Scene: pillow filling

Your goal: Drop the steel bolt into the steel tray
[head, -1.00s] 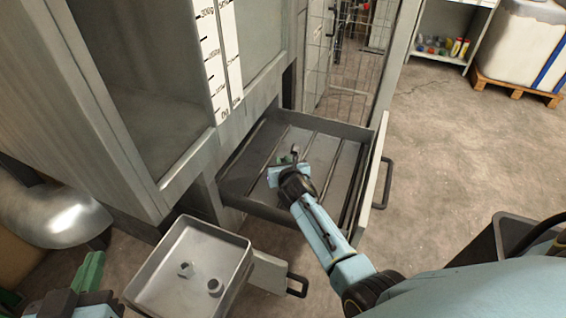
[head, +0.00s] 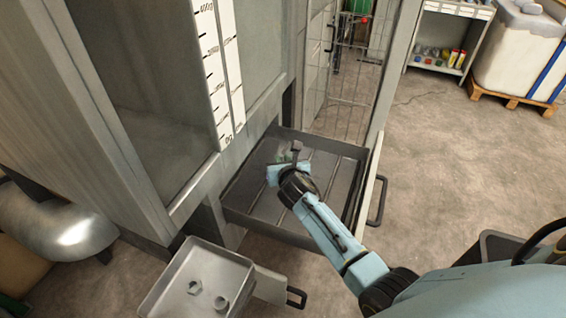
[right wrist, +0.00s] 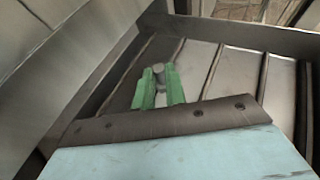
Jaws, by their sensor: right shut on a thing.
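My right gripper (head: 291,157) is over the open drawer in the head view. It is shut on a grey steel bolt (head: 296,147), whose head sticks up past the fingers. In the right wrist view the bolt (right wrist: 159,76) sits between the two green fingers (right wrist: 158,88). The steel tray (head: 240,262) is at the lower left of the head view, cut off by the bottom edge. My left gripper is out of view.
The open drawer (head: 265,229) has raised bars across its floor and a handle (head: 377,200) on its front. A tall cabinet (head: 140,170) with a marked scale (head: 212,75) stands to the left. The concrete floor at right is largely clear.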

